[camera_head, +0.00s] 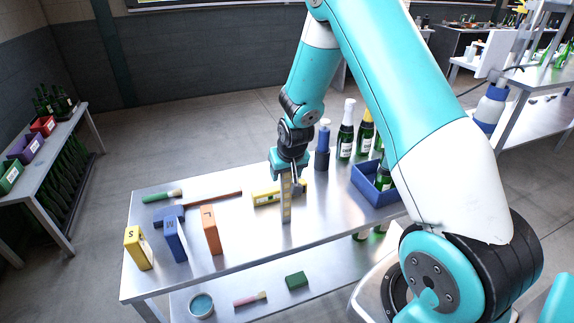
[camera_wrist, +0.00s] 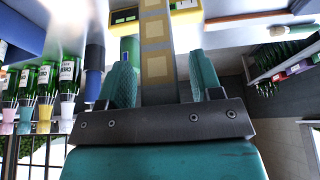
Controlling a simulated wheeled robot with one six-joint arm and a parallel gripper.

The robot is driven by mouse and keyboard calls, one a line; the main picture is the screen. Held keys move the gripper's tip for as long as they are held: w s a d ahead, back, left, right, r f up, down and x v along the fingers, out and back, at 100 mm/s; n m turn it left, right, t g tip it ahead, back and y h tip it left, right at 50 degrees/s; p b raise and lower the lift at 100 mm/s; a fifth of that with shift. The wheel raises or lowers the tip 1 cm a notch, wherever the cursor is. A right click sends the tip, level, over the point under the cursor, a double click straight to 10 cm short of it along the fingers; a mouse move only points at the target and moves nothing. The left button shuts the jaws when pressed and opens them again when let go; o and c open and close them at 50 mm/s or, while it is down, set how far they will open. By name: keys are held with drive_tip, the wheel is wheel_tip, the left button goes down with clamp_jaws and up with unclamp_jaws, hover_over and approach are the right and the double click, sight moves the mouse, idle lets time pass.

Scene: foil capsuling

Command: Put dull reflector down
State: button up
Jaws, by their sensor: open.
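In the wrist view the strip (camera_wrist: 154,62) runs between my two teal fingers. My gripper (camera_head: 289,174) is open around its upper part, pointing down. In the wrist view my gripper (camera_wrist: 162,82) shows a gap beside the strip on the right; contact on the left is hard to tell.
A yellow tool (camera_head: 266,198) lies just behind the strip. Yellow, blue and orange boxes (camera_head: 211,231) stand at left on the metal table (camera_head: 250,235). A blue crate (camera_head: 372,190), a blue-capped dark cylinder (camera_head: 322,150) and several bottles (camera_head: 346,135) are at right.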

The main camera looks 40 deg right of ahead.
drive_tip(key=b+v, duration=0.2)
drive_tip(key=v, duration=1)
drive_tip(key=s+a+r+n+g+y, duration=0.1)
drive_tip(key=s+a+r+n+y, duration=0.2)
drive_tip(key=s+a, duration=0.45)
drive_tip(key=s+a+r+n+g+y, duration=0.1)
drive_tip(key=s+a+r+n, duration=0.25)
drive_tip(key=a, duration=0.65)
drive_tip(key=s+a+r+n+g, duration=0.1)
drive_tip(key=s+a+n, duration=0.1)
drive_tip(key=s, duration=0.4)
drive_tip(key=s+a+r+n+g+y, duration=0.1)
drive_tip(key=s+a+r+n, duration=0.1)
drive_tip(key=s, duration=0.5)
drive_tip(key=shift+a+r, duration=0.2)
drive_tip(key=shift+a, duration=0.65)
